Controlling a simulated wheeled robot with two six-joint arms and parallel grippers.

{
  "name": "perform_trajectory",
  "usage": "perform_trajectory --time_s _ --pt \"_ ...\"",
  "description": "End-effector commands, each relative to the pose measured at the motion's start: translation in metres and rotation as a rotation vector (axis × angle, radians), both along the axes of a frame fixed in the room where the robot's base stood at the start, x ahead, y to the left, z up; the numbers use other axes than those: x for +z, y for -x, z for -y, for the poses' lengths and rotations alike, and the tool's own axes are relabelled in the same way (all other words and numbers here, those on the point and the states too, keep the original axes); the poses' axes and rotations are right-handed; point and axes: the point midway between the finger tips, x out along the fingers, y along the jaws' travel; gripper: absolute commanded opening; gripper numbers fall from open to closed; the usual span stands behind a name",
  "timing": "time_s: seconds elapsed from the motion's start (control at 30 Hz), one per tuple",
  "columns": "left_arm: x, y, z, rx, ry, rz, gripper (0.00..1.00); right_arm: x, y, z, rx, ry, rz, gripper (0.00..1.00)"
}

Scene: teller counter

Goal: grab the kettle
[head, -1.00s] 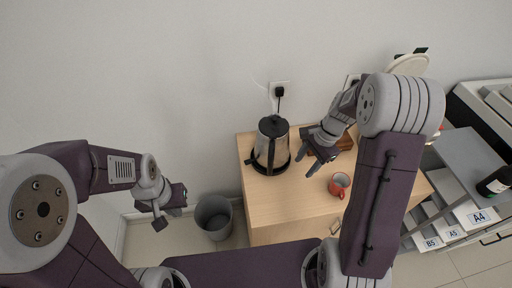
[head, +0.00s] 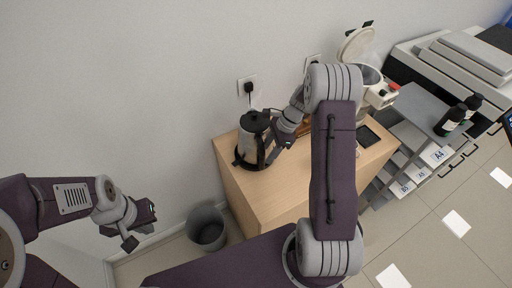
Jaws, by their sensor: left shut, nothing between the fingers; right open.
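The kettle (head: 253,140), steel with a black lid and black handle, stands upright on its dark round base (head: 238,160) at the left of the wooden cabinet top. My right gripper (head: 272,153) is open, close to the kettle's right side by the handle. I cannot tell whether its fingers touch the handle or stand around it. My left gripper (head: 142,231) is shut and empty, out to the left, away from the cabinet and at a distance from the kettle.
The wooden cabinet (head: 228,180) stands against the wall; my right arm covers its middle. A grey bin (head: 207,228) is on the floor to its left. A white appliance with an open lid (head: 357,45) stands behind right. Paper trays (head: 407,184), dark bottles (head: 450,120) and a printer (head: 455,60) are at right.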

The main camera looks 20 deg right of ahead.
Motion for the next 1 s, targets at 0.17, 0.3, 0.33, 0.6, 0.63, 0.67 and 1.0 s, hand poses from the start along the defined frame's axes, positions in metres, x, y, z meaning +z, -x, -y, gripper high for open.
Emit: perform_trajectory --time_s 0.17,0.3,0.33,0.6,0.63,0.67,1.0 --pt "0.003 0.0 0.0 0.0 0.0 0.0 0.0 -0.008 0.0 -0.003 0.002 0.0 -0.001 0.48" --pt "0.01 0.0 0.0 0.0 0.0 0.0 0.0 -0.033 0.0 -0.012 0.002 -0.001 -0.005 0.48" --pt "0.009 0.0 0.0 0.0 0.0 0.0 0.0 -0.038 0.0 -0.014 0.003 0.0 -0.002 0.48" --pt "0.009 0.0 0.0 0.0 0.0 0.0 0.0 -0.051 -0.002 -0.018 0.001 0.001 0.002 0.48" --pt "0.009 0.0 0.0 0.0 0.0 0.0 0.0 -0.051 -0.002 -0.018 0.001 0.001 0.002 0.48" --pt "0.009 0.0 0.0 0.0 0.0 0.0 0.0 -0.051 -0.002 -0.018 0.001 0.001 0.002 0.48" --pt "0.009 0.0 0.0 0.0 0.0 0.0 0.0 -0.05 -0.002 -0.018 0.002 0.001 0.003 0.0"
